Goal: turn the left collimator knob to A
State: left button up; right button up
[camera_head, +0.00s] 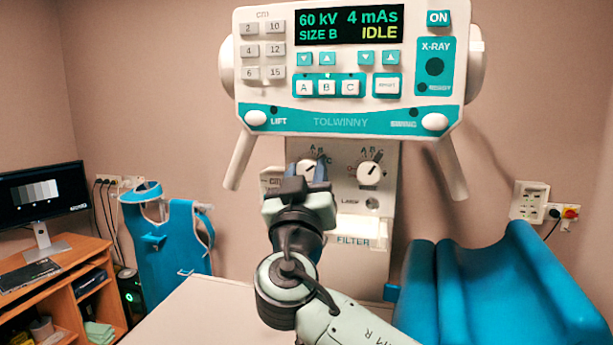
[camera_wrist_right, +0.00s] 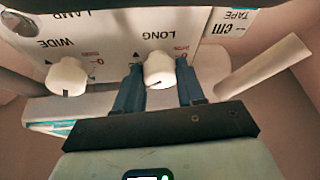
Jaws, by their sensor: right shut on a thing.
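The left collimator knob (camera_head: 306,167) is white and sits on the panel under the console, mostly behind my gripper in the head view. My right gripper (camera_head: 305,176) is at this knob. In the upside-down right wrist view, the two blue fingers of the gripper (camera_wrist_right: 159,88) stand on both sides of the white knob (camera_wrist_right: 159,69), by the word LONG, shut on it. A short dark pointer line shows on its lower edge there. The letter it points at cannot be read. My left gripper is not in view.
The right collimator knob (camera_head: 370,173), also in the wrist view by WIDE (camera_wrist_right: 68,77), is close beside. The console (camera_head: 345,122) with two slanted handles hangs above, its screen (camera_head: 348,26) reading SIZE B, IDLE. A blue padded chair (camera_head: 500,290) stands right.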

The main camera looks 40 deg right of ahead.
jog(key=n+y, duration=0.1)
jog(key=n, duration=0.1)
jog(key=shift+s+n+t, duration=0.1)
jog(key=shift+n+t, duration=0.2)
jog(key=shift+n, duration=0.1)
jog(key=n+y, duration=0.2)
jog(key=n, duration=0.1)
jog(key=shift+d+r+t, duration=0.1)
jog(key=shift+r+t, duration=0.05)
jog(key=shift+t, duration=0.15)
jog(key=n+y+p, duration=0.1)
jog(key=n, duration=0.2)
jog(key=shift+r, duration=0.1)
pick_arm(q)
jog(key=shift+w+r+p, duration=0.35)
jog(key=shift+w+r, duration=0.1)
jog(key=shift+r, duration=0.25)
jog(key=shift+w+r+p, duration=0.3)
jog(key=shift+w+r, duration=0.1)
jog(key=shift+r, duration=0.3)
pick_arm(e)
jog(key=shift+n+y, duration=0.6)
jog(key=shift+n, duration=0.7)
jog(key=o, duration=1)
jog(key=shift+o, duration=0.2)
